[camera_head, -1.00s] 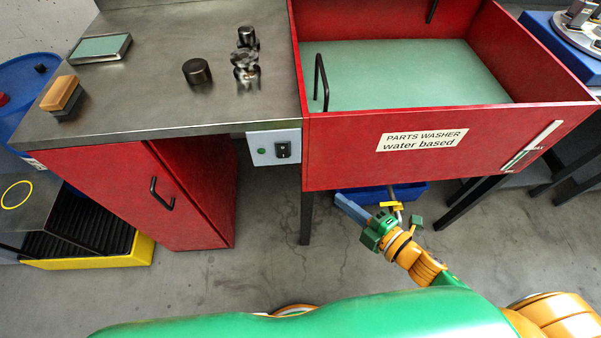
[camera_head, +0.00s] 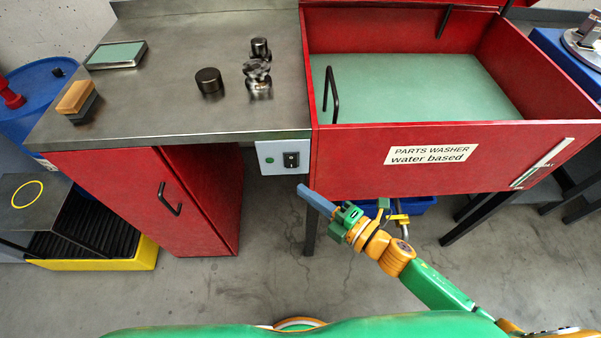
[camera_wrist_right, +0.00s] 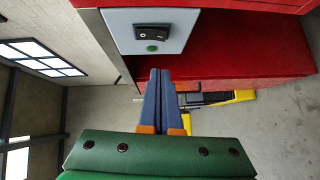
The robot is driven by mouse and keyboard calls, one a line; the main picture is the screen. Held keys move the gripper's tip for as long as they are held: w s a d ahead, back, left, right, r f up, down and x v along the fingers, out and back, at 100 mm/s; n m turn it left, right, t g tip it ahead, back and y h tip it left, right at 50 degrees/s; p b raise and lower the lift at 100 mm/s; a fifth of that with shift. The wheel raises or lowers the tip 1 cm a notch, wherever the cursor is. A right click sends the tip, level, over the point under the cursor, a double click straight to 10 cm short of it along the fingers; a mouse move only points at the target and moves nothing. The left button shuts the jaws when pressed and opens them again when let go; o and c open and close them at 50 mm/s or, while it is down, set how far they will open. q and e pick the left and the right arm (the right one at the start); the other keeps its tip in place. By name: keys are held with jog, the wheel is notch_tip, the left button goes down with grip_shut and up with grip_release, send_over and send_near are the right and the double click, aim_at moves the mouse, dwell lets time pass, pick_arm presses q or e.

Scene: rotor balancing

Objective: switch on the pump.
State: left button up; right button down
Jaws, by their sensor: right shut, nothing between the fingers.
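The pump switch (camera_head: 291,160) is a black rocker on a pale grey panel (camera_head: 271,147), under the steel worktop's right end, beside the red parts washer (camera_head: 350,160). A green round lamp or button (camera_head: 270,160) sits left of the switch. The switch also shows in the right wrist view (camera_wrist_right: 152,31), with the green lamp (camera_wrist_right: 152,49). My right gripper (camera_head: 303,188) is shut and empty, its blue fingers below the switch and apart from it. In the right wrist view the closed fingers (camera_wrist_right: 160,72) point toward the panel. My left gripper is not in view.
A red cabinet (camera_head: 140,205) with a black handle stands left of the panel. The steel worktop (camera_head: 170,110) holds dark metal parts, a brush-like block (camera_head: 76,97) and a green-topped tray (camera_head: 115,54). A blue bin (camera_head: 400,206) lies under the washer. Floor before the cabinet is clear.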

aim_at(287, 167)
jog(key=w, duration=0.1)
jog(key=w+a, duration=0.1)
jog(key=w, duration=0.3)
jog(key=shift+w+a+f, duration=0.2)
jog(key=shift+a+f, duration=0.05)
jog(key=shift+f, duration=0.15)
